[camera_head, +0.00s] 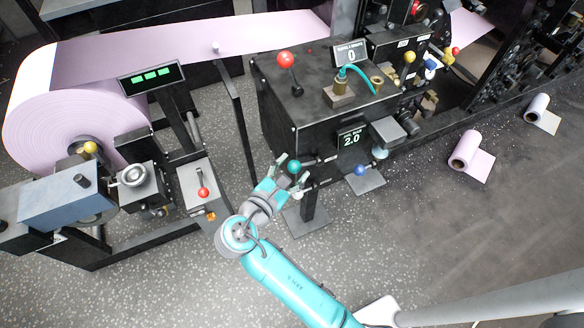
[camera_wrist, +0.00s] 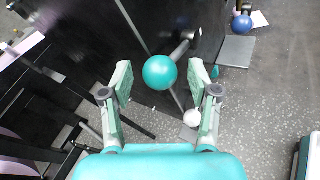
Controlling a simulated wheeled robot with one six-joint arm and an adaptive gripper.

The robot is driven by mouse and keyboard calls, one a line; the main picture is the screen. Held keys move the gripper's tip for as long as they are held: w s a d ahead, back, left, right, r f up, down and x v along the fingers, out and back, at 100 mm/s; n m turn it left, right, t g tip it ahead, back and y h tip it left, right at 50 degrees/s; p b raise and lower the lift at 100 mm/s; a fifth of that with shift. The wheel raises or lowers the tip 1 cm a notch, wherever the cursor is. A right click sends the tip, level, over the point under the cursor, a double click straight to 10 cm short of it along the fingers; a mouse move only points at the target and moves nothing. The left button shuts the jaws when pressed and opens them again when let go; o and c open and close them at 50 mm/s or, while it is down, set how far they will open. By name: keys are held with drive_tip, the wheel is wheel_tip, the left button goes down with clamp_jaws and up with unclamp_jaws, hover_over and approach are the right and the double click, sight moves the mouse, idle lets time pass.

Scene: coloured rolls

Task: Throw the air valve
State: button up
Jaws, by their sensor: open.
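A teal-green ball knob (camera_head: 294,166) sits on a dark lever at the front side of the black machine cabinet. In the wrist view the green knob (camera_wrist: 160,72) appears between my two fingertips, with its dark lever stem (camera_wrist: 181,50) running up to the right. My gripper (camera_head: 289,176) is open at the knob, one finger on either side of it in the picture. I see no finger pressing on the knob, and I cannot tell how deep it sits between them. No label reading air valve is legible. A small white ball (camera_wrist: 192,118) shows beside the right finger.
A blue knob (camera_head: 358,169) is to the right. A red-knobbed lever box (camera_head: 203,192) and large pink roll stand left.

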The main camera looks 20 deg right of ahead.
drive_tip(key=v, duration=1.1)
drive_tip(key=shift+s+a, duration=0.25)
drive_tip(key=shift+f, duration=0.1)
drive_tip(key=c, duration=0.5)
drive_tip(key=shift+w+d+f+g+h, duration=0.2)
drive_tip(key=shift+f+h, duration=0.3)
drive_tip(key=shift+f, duration=0.05)
drive_tip(key=shift+w+d+f+g+h, duration=0.15)
drive_tip(key=shift+d+f+g+h, duration=0.05)
drive_tip(key=shift+f+h, duration=0.3)
clamp_jaws()
wheel_tip(320, 180, down, 15)
drive_tip(key=d+n+t+h, duration=0.3)
drive_tip(key=n+t+h, duration=0.1)
drive_tip(key=n+h, duration=0.55)
drive_tip(key=a+r+x, duration=0.1)
drive_tip(key=a+x, duration=0.1)
drive_tip(key=x, duration=1)
drive_tip(key=shift+w+r+n, duration=0.4)
drive_tip(key=shift+r+n, duration=0.05)
drive_tip(key=shift+r, duration=0.1)
